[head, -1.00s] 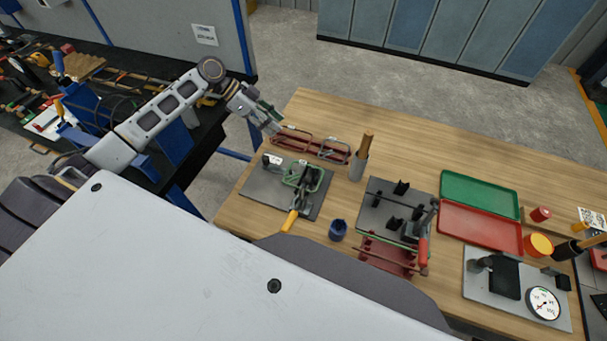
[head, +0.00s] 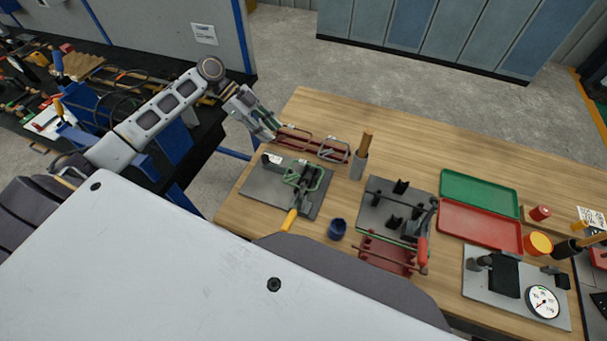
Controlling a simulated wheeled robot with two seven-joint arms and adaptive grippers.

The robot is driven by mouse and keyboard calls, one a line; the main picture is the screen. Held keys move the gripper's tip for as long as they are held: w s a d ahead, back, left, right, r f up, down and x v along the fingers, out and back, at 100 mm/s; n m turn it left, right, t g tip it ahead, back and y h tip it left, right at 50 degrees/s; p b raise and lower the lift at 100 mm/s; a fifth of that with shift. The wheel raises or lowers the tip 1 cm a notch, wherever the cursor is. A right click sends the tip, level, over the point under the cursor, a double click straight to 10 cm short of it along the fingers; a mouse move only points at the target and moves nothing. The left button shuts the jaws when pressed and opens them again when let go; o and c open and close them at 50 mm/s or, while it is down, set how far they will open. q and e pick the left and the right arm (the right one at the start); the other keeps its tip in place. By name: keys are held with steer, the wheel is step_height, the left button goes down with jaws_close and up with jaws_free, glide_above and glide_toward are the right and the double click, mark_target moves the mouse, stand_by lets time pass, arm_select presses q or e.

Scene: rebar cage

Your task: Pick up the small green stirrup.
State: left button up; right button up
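A small green stirrup (head: 318,179), a bent rectangular loop, lies on the grey fixture plate (head: 259,190) at the left of the table, partly hidden by a toggle clamp with a yellow handle. My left gripper (head: 270,134) points down at the left end of a long red rack, behind the plate. It is apart from the green stirrup. Its fingers are small and overlap the rack end, so I cannot tell whether they are open or touch anything. My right gripper is not in view.
The red rack (head: 311,146) holds bent wire loops. A grey cup with brown sticks (head: 359,164) stands at its right end. The table's back is clear.

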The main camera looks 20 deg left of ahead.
arm_select(q)
steer(key=p, duration=0.1)
glide_toward(303, 161)
steer(key=shift+s+d+f, duration=0.15)
steer(key=shift+d+f, duration=0.35)
steer(key=shift+d, duration=0.05)
steer(key=shift+d+f, duration=0.35)
steer(key=shift+f, duration=0.05)
steer(key=shift+d+f, duration=0.1)
steer(key=shift+p+x, duration=0.85)
steer(key=shift+x, duration=0.3)
steer(key=shift+p+x, duration=0.3)
steer(key=shift+x, duration=1)
